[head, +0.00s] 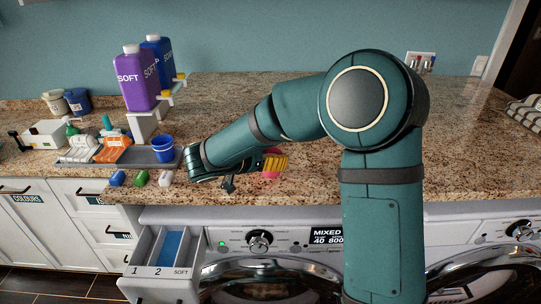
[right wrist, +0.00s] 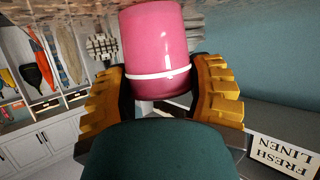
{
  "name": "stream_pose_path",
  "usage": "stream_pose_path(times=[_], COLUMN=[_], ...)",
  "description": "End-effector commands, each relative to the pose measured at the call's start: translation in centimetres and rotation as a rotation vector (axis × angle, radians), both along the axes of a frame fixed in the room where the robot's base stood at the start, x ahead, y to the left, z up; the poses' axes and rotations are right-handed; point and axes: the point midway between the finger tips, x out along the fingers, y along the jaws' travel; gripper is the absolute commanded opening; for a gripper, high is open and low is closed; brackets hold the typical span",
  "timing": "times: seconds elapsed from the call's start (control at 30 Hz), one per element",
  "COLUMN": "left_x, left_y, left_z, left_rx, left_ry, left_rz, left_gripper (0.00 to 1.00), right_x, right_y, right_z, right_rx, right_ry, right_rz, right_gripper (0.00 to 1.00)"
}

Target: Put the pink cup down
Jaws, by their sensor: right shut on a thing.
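The pink cup (right wrist: 155,38) sits between the yellow fingers of my right gripper (right wrist: 160,75) in the right wrist view, which is upside down. The fingers are shut on its sides, and a white band runs round the cup. In the head view only a bit of the pink cup (head: 270,175) shows beside the yellow fingers of my right gripper (head: 274,162), near the counter's front edge. My forearm hides part of it. I cannot tell whether the cup touches the counter. My left gripper is not in view.
The granite counter (head: 300,190) is clear behind my arm. A blue cup (head: 163,143), a grey tray (head: 140,155), a purple bottle (head: 137,80) and a blue bottle (head: 155,45) stand to the left. Below, a washer's detergent drawer (head: 160,285) is pulled out.

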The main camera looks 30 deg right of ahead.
Motion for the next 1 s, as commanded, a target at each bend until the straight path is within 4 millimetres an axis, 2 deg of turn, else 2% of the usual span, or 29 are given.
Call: stream_pose_path(times=[0.47,0.5,0.57,0.87,1.0], left_x=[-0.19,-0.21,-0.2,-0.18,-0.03], left_y=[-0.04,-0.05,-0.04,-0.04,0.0], left_z=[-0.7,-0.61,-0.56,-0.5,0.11], left_rx=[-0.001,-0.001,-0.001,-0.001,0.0], left_ry=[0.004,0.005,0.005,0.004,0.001], left_rz=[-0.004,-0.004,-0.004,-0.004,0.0], left_gripper=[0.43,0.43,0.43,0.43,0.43], right_x=[0.01,0.0,0.0,0.0,-0.01], right_y=[0.02,0.02,0.02,0.02,0.03], right_z=[-0.44,-0.37,-0.32,-0.28,0.07], right_rx=[0.0,0.0,0.0,0.0,0.0], right_ry=[-0.002,-0.001,-0.001,-0.001,-0.001], right_rz=[0.0,0.001,0.001,0.001,0.001], right_gripper=[0.34,0.7,0.88,0.88,0.88])
